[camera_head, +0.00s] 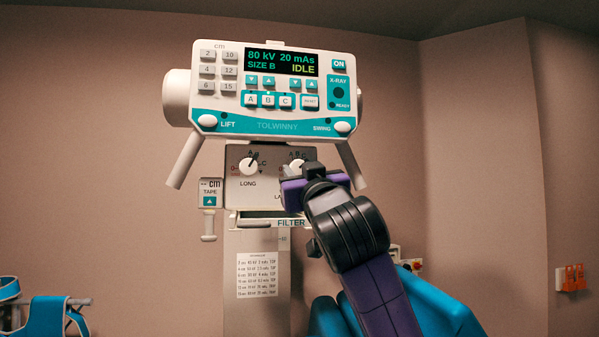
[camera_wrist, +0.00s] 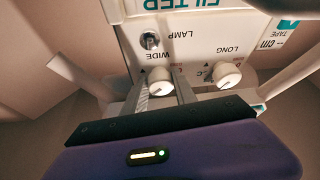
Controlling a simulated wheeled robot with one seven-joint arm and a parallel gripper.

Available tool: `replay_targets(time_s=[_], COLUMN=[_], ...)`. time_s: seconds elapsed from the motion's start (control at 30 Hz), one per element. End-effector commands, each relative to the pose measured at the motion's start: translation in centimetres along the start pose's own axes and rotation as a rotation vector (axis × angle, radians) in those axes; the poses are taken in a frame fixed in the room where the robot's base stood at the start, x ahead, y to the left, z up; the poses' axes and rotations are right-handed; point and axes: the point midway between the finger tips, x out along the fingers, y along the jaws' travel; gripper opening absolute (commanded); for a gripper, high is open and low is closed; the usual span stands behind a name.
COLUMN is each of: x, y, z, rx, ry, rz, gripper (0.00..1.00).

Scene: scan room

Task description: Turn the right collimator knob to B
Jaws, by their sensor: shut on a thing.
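The right collimator knob (camera_head: 297,166) is a round white dial on the grey panel (camera_head: 233,190) under the teal-and-white console. Its scale shows letters A, B and C above it; its lower part is hidden by my gripper. In the wrist view, upside down, the knob (camera_wrist: 160,82) sits beside the word WIDE between my two fingers. My gripper (camera_wrist: 162,88) is shut on it, and it also shows in the head view (camera_head: 289,174). The exact mark the knob's pointer faces is too small to tell.
The left LONG knob (camera_head: 249,167) is close beside; it also shows in the wrist view (camera_wrist: 228,76). The LAMP switch (camera_wrist: 150,40) and FILTER slot (camera_head: 258,222) are near. The console (camera_head: 220,117) overhangs above, with handles (camera_head: 184,160) at both sides.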

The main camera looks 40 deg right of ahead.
Motion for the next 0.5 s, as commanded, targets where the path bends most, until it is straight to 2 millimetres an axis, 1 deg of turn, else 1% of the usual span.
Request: replay_targets(time_s=[0.5], x=[0.09], y=[0.52], z=[-0.24], rx=[-0.428], ry=[-0.001], rz=[-0.176], gripper=[0.0])
